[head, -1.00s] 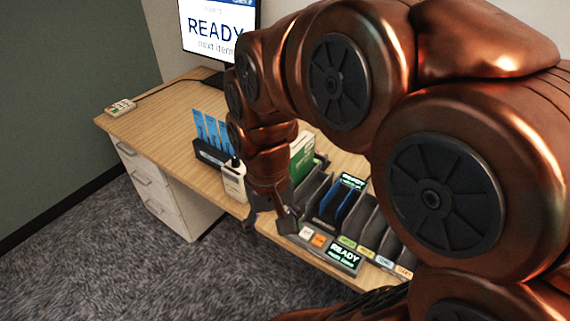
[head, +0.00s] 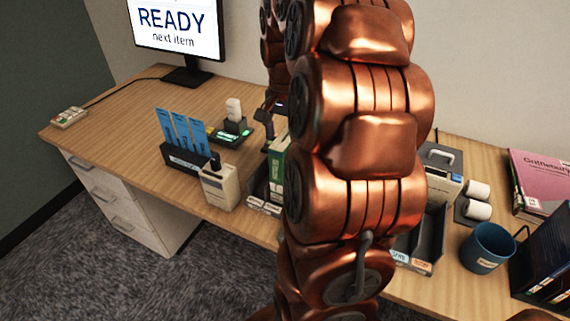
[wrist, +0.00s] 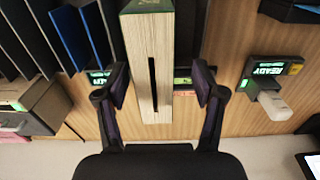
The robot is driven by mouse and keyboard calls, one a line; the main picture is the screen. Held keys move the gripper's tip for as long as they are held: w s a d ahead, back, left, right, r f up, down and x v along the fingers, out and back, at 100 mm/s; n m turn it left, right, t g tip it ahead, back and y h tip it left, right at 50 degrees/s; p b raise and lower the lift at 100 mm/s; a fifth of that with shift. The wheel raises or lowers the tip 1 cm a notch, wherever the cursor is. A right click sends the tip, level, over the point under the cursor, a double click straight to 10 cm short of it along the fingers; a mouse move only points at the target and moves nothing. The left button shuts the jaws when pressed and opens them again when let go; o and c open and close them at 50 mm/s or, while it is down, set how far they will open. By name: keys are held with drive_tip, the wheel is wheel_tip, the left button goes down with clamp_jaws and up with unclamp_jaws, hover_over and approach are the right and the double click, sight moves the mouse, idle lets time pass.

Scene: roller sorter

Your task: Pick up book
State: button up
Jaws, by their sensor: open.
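A book (wrist: 148,50) with pale page edges and a green cover strip stands in the wrist view. In the head view, its green and white side (head: 278,165) shows beside my arm, which hides the rest. My gripper (wrist: 160,85) is open, with one finger on each side of the book's near end in the wrist view. Gaps show between both fingers and the book; I cannot tell the depth between them. In the head view, my gripper (head: 270,112) is small and partly hidden behind my arm.
Dark sorter dividers (wrist: 45,35) stand left of the book in the wrist view. A lit READY device (wrist: 270,68) is at right. In the head view, a bottle (head: 220,186), blue cards (head: 182,133) and a monitor (head: 175,25) are left; a blue mug (head: 487,247) is right.

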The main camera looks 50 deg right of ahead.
drive_tip(key=shift+s+d+f+p, duration=0.15)
drive_tip(key=shift+f+p, duration=0.2)
drive_tip(key=shift+f, duration=1.35)
drive_tip(key=shift+s+d+f+p, duration=0.1)
drive_tip(key=shift+f+p, duration=0.2)
drive_tip(key=shift+f, duration=1.35)
clamp_jaws()
